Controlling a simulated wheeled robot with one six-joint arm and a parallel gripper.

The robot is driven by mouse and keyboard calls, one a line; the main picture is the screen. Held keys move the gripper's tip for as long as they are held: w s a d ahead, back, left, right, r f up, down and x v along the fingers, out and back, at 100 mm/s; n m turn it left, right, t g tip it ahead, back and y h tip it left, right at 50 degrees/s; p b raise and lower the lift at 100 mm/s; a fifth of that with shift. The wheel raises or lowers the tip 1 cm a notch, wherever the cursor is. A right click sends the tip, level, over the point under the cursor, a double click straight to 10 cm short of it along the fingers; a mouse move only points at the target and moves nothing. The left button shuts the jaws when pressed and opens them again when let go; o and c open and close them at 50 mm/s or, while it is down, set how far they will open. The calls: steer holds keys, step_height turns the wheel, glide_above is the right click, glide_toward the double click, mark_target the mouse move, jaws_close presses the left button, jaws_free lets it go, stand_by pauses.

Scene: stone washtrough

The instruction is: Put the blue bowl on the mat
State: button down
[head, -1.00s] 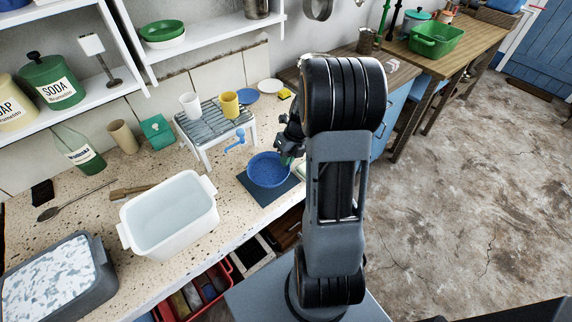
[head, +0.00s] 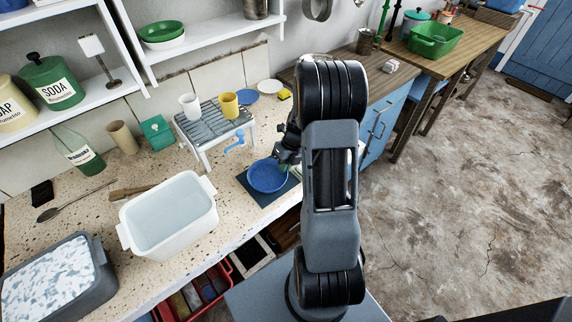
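The blue bowl (head: 266,176) is upright over the dark blue mat (head: 262,199) on the speckled worktop, and appears to rest on it. Mat edges show to the left, front and right of the bowl. My gripper (head: 284,163) is at the bowl's right back rim, pointing down. Its fingertips are small and partly hidden by the rim and my arm, so I cannot tell whether they still grip the rim.
A slatted rack (head: 213,119) with a white mug (head: 190,106) and yellow mug (head: 229,105) stands behind the mat. A white tub (head: 170,215) is to the left. A blue plate (head: 243,97), white saucer (head: 270,86) and yellow sponge (head: 285,94) lie behind.

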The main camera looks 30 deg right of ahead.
steer(key=c, duration=1.4)
jaws_free()
steer(key=shift+o, duration=0.2)
